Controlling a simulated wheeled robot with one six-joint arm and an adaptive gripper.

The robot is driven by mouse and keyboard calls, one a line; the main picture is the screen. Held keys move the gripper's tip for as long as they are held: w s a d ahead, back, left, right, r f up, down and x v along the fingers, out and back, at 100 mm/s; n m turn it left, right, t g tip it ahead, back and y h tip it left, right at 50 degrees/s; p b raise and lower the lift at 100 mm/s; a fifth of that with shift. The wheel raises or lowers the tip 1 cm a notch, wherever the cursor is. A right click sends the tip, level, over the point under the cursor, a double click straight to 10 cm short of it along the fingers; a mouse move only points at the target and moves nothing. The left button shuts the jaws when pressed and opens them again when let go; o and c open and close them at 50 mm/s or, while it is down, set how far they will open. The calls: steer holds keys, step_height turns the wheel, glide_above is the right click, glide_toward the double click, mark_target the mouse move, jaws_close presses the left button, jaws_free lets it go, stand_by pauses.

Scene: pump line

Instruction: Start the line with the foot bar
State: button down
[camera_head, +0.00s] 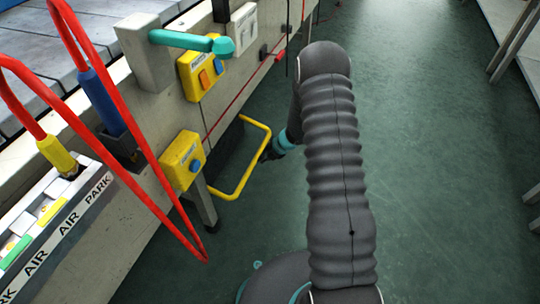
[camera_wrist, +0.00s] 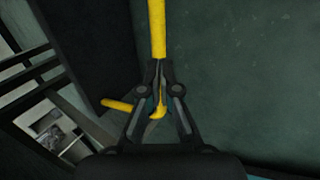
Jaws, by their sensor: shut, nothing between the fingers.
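The foot bar is a yellow bent tube (camera_head: 254,166) low beside the conveyor, standing out over the floor. In the wrist view, the bar (camera_wrist: 157,30) runs from the top edge down behind my fingers, with a bend and a short leg to the left. My gripper (camera_head: 264,156) is at the bar's long outer side, low down. In the wrist view, my gripper's fingers (camera_wrist: 158,66) are closed together with nothing between them, lined up over the bar. Whether the fingertips touch the bar I cannot tell. My arm does not hide the bar's outer corner.
A yellow box with a blue button (camera_head: 183,160) and a two-button yellow box (camera_head: 202,72) are on the conveyor side. A teal lever (camera_head: 190,41), a red cord (camera_head: 238,97) and red hoses (camera_head: 140,170) are nearby. Green floor on the right is clear.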

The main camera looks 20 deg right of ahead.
mark_target(254, 165)
steer(key=shift+b+x, duration=0.4)
steer(key=shift+x, duration=2.3)
steer(key=f, duration=0.1)
steer(key=f+b, duration=0.1)
steer(key=f, duration=0.1)
steer(key=f+b, duration=0.1)
steer(key=f, duration=0.1)
steer(key=shift+w+a, duration=0.2)
steer(key=shift+a, duration=0.1)
steer(key=shift+f, duration=0.1)
steer(key=s+d+f+p+v, duration=0.1)
steer(key=p+v, duration=0.3)
steer(key=v, duration=1)
steer(key=shift+d, duration=0.3)
